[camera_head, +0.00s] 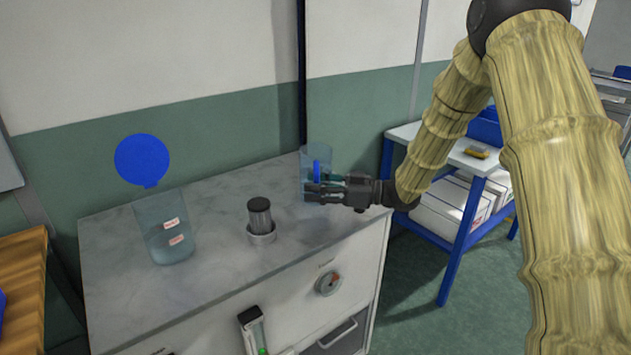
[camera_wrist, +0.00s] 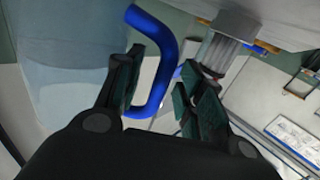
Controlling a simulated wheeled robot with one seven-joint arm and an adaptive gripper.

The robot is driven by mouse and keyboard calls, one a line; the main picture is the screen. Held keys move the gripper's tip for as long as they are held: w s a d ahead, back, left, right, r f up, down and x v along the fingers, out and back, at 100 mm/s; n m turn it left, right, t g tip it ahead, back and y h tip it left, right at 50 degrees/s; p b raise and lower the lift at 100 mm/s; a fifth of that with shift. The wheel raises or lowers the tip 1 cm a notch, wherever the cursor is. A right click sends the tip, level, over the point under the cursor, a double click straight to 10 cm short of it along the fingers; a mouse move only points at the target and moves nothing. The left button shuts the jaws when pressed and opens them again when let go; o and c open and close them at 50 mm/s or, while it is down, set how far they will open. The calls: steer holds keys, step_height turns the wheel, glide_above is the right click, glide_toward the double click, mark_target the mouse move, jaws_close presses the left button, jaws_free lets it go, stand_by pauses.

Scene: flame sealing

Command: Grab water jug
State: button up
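The water jug (camera_head: 315,160) is a clear, bluish vessel with a blue handle (camera_head: 317,172). It stands at the back right of the grey marble counter. In the wrist view the jug's clear wall (camera_wrist: 65,60) fills the upper left, and its curved blue handle (camera_wrist: 160,45) shows between my two fingers. My gripper (camera_head: 312,191) reaches in from the right at the jug. In the wrist view my gripper (camera_wrist: 162,68) is open, with gaps between the fingers and the handle. Part of the jug is hidden behind the gripper in the head view.
A clear beaker (camera_head: 165,225) with red-marked labels and a raised round blue lid (camera_head: 142,160) stands at the counter's left. A dark-topped metal cylinder (camera_head: 260,217) stands mid-counter (camera_head: 215,265). A blue-framed cart (camera_head: 470,162) is at the right.

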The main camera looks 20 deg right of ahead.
steer(key=shift+c, duration=0.5)
jaws_close()
steer(key=shift+r, duration=0.2)
